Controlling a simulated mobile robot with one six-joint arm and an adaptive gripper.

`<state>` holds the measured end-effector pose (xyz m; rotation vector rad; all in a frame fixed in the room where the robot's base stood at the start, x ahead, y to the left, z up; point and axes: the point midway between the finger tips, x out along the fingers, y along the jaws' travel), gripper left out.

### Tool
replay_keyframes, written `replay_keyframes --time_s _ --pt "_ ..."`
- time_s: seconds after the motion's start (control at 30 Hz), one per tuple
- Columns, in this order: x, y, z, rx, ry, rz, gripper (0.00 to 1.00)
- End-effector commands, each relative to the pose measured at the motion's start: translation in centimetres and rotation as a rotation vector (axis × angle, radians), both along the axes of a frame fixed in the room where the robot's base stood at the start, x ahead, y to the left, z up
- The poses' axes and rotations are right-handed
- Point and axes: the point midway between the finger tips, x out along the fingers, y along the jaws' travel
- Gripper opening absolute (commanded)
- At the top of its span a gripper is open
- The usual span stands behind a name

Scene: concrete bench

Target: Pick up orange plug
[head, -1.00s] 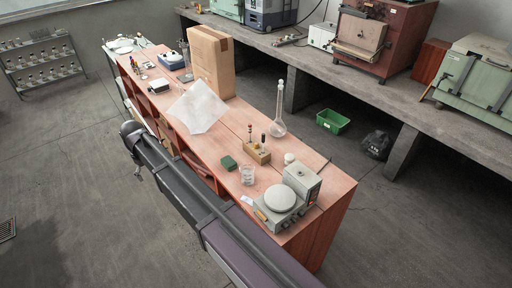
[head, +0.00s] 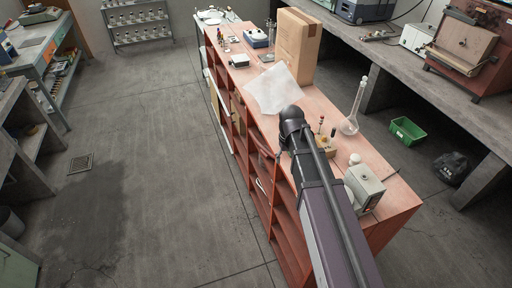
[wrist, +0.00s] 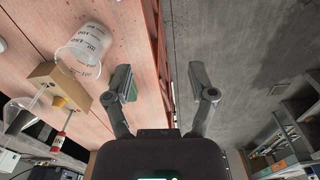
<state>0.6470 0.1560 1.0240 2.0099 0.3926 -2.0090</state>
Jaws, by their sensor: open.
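In the wrist view, a wooden block (wrist: 45,73) on the bench holds upright pieces. One has a small yellow-orange part (wrist: 59,102) and one has a red end (wrist: 58,141). I cannot tell for sure which, if any, is the orange plug. The wooden block also shows in the head view (head: 327,146), partly beside my arm. My gripper (wrist: 163,82) is open and empty in the wrist view, over the bench's edge, to the right of the block and apart from it. In the head view its fingers are hidden behind my arm.
A glass beaker (wrist: 86,44) stands near the block, and a green piece (wrist: 132,91) shows behind the left finger. A flask (head: 352,112), a grey device (head: 364,188) and a cardboard box (head: 296,45) stand on the bench. Open floor (head: 150,160) lies left.

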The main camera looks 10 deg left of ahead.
Motion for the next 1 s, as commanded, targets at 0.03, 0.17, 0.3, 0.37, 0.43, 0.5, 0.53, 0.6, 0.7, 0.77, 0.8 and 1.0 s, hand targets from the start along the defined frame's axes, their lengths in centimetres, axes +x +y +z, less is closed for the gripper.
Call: replay_keyframes --time_s 0.03,0.17,0.3,0.37,0.43,0.5,0.53,0.6,0.7,0.77,0.8,1.0 --pt "-1.6 -2.3 0.0 0.000 0.000 -0.043 0.72" --pt "-4.3 -6.8 0.0 0.000 0.001 -0.147 0.72" --pt "-7.1 -10.9 0.0 0.000 0.001 -0.249 0.72" --pt "-8.2 -12.3 0.0 0.000 0.001 -0.285 0.72" --pt "-9.2 -13.5 0.0 0.000 0.001 -0.323 0.72" --pt "-10.0 -14.4 0.0 0.000 0.001 -0.349 0.72" --pt "-10.3 -14.7 0.0 0.000 0.001 -0.358 0.72" --pt "-10.7 -15.2 0.0 0.000 0.001 -0.374 0.72" --pt "-11.0 -15.6 0.0 0.000 0.001 -0.387 0.72" --pt "-11.0 -15.7 0.0 0.000 0.001 -0.389 0.72" --pt "-11.0 -15.7 0.0 -0.001 0.000 -0.389 0.72" --pt "-10.9 -15.7 0.0 -0.001 0.000 -0.388 0.63"
